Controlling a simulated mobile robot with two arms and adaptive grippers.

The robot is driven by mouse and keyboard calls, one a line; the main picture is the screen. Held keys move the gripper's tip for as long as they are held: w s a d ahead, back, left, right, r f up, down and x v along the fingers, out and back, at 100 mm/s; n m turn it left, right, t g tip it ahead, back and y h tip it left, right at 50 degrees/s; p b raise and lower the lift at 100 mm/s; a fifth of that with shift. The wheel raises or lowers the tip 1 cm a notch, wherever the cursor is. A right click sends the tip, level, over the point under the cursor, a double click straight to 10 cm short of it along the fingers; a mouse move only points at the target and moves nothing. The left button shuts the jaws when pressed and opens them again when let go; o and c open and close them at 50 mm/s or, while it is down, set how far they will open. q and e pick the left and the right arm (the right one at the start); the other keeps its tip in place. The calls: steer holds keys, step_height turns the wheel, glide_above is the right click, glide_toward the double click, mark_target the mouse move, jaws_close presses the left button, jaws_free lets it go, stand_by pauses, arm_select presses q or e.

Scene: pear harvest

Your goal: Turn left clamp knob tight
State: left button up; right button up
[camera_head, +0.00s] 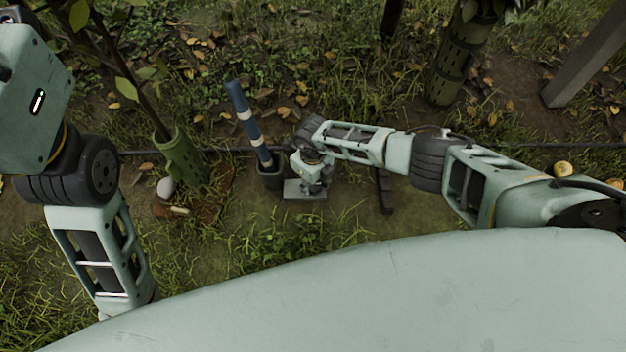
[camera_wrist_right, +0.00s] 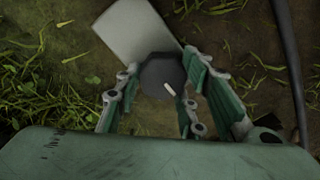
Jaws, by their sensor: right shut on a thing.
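A dark round knob (camera_wrist_right: 163,74) with a white pointer mark sits between the fingers of my right gripper (camera_wrist_right: 158,88) in the right wrist view. The gripper is shut on the knob. A pale grey plate (camera_wrist_right: 136,28) lies just beyond the knob. In the head view, my right gripper (camera_head: 318,182) points down over the same pale plate (camera_head: 302,194); the knob is hidden there by the gripper. My left arm shows at the left edge of the head view, but its gripper does not.
A blue pole with white bands (camera_head: 243,115) stands in a dark holder (camera_head: 269,176) just left of the right gripper. A green trunk guard (camera_head: 181,160) is farther left. A dark hose (camera_wrist_right: 291,50) runs along the right of the wrist view. Grass and leaves cover the ground.

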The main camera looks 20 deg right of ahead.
steer(key=shift+s+a+f+m, duration=0.1)
steer(key=shift+s+a+m, duration=0.2)
steer(key=shift+s, duration=0.05)
steer(key=o, duration=0.9)
steer(key=shift+o, duration=0.7)
steer(key=shift+w, duration=0.1)
steer(key=shift+d, duration=0.1)
steer(key=shift+w, duration=0.1)
steer(key=shift+w+d+r, duration=0.1)
steer(key=shift+r, duration=0.45)
step_height(320, 180, up, 11)
steer(key=shift+s+f, duration=0.1)
steer(key=shift+s, duration=0.1)
